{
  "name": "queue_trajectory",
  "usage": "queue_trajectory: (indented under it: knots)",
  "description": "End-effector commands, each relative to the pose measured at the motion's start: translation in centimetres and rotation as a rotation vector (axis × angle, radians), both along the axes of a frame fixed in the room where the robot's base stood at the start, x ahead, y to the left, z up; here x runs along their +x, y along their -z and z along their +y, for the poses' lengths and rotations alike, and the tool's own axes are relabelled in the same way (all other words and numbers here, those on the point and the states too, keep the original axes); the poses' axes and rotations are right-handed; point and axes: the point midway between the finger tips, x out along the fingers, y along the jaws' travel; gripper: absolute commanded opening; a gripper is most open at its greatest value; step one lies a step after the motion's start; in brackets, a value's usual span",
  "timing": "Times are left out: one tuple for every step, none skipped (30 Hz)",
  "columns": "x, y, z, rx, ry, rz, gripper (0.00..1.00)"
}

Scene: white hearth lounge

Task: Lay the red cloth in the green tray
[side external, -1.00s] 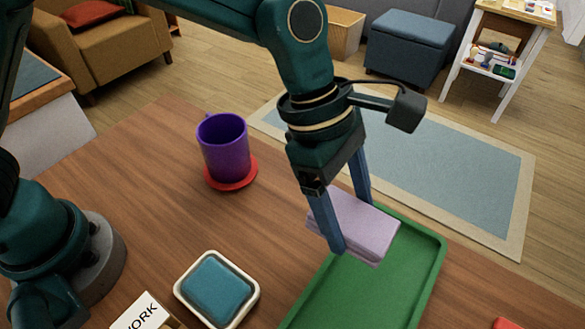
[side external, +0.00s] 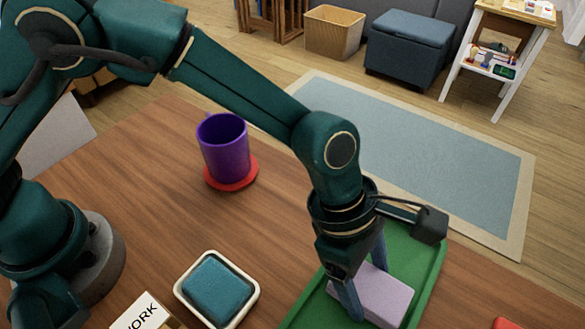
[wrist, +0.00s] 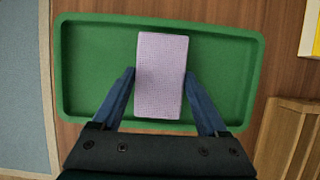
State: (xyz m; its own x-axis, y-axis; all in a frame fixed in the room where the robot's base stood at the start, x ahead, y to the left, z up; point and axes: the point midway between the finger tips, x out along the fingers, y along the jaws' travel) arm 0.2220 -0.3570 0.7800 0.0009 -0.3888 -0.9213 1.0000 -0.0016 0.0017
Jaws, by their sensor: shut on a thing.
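My gripper (side external: 364,280) is shut on a folded lilac cloth (side external: 385,297), with one finger on each side of it. It also shows in the wrist view (wrist: 160,75), where the lilac cloth (wrist: 162,78) lies between the fingers. The green tray (side external: 425,262) is beneath it, and the cloth is over the tray's floor within the rim (wrist: 85,118). I cannot tell whether the cloth touches the floor. The held cloth looks lilac, not red. A red thing (side external: 505,323) is cut off at the bottom edge of the side view; I cannot tell what it is.
A purple mug (side external: 223,148) stands on a red coaster (side external: 232,184) left of the arm's end. A white-rimmed dish with a blue pad (side external: 217,289) and a box marked WORK (side external: 143,312) sit near the front. Bare tabletop lies between mug and dish.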

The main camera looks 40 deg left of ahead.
Motion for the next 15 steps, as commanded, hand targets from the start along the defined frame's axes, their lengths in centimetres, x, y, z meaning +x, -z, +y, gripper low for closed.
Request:
queue_trajectory:
  knots:
    - [0.01, 0.00, 0.00, 0.000, 0.000, 0.000, 0.24]
    - [0.01, 0.06, 0.00, 0.000, 0.000, 0.000, 0.24]
    - [0.00, 0.17, 0.00, 0.000, -0.001, 0.000, 0.24]
    - [0.00, 0.27, 0.00, 0.000, -0.001, 0.000, 0.24]
    - [0.01, 0.26, 0.01, 0.000, 0.000, 0.000, 0.84]
    - [0.01, 0.24, 0.01, 0.000, 0.000, 0.000, 0.99]
    - [0.01, 0.24, 0.01, 0.000, 0.000, 0.000, 1.00]
    - [0.01, 0.24, 0.00, 0.000, 0.000, 0.000, 1.00]
    - [0.01, 0.23, 0.00, 0.000, 0.000, 0.000, 1.00]
    - [0.01, 0.23, 0.00, 0.000, 0.000, 0.000, 1.00]
    - [0.01, 0.23, 0.00, 0.000, 0.000, 0.000, 1.00]
    - [0.01, 0.22, 0.01, 0.000, 0.000, 0.000, 1.00]
    - [0.01, 0.21, 0.00, 0.000, 0.000, 0.000, 1.00]
    - [0.02, 0.15, -0.01, -0.001, 0.000, 0.000, 1.00]
    - [0.03, -0.01, -0.02, -0.001, 0.000, -0.001, 1.00]
